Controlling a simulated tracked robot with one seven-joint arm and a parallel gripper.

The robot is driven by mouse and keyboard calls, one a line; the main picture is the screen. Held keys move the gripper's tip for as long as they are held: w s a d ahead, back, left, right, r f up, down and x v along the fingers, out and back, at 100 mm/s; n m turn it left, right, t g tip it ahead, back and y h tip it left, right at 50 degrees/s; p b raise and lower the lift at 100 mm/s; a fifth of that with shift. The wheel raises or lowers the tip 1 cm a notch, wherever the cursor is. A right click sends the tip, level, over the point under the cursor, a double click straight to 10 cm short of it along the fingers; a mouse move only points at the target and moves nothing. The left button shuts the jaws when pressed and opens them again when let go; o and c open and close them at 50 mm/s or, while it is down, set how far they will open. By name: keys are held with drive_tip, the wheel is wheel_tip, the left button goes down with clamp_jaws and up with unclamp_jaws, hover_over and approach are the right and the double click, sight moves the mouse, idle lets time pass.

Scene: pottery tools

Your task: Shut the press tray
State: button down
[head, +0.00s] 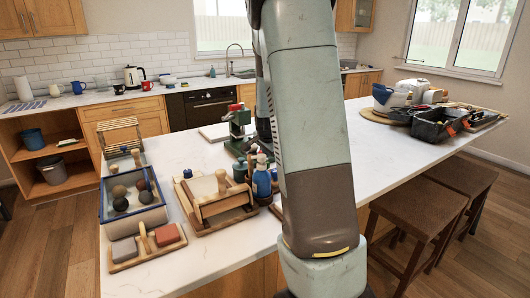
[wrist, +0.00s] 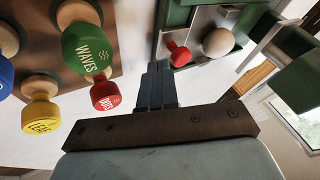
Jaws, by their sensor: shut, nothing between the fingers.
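The green press (head: 240,122) stands on the counter, partly covered by my arm in the head view. In the wrist view the press's green frame (wrist: 178,16) is at the top, around a pale grey tray surface (wrist: 198,32). A small red knobbed piece (wrist: 178,53) and a pale ball (wrist: 218,42) show at that tray. How far the tray stands out is unclear. My gripper (wrist: 158,74) is shut and empty, its fingertips just below the press in the wrist picture; I cannot tell whether they touch it. In the head view the fingers are hidden.
A wooden rack of stamps, including a green one (wrist: 88,48), red (wrist: 105,95) and yellow (wrist: 41,115), is left of my fingers. A blue tray (head: 104,212) with balls and a wooden tool box (head: 215,205) stand nearer.

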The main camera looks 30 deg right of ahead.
sight(254, 147)
drive_tip(key=shift+w+a, duration=0.1)
drive_tip(key=shift+w, duration=0.3)
drive_tip(key=w, duration=0.9)
drive_tip(key=shift+w+a+f, duration=0.1)
drive_tip(key=shift+a, duration=0.05)
drive_tip(key=shift+w, duration=0.2)
drive_tip(key=shift+r, duration=0.2)
drive_tip(key=shift+s, duration=0.1)
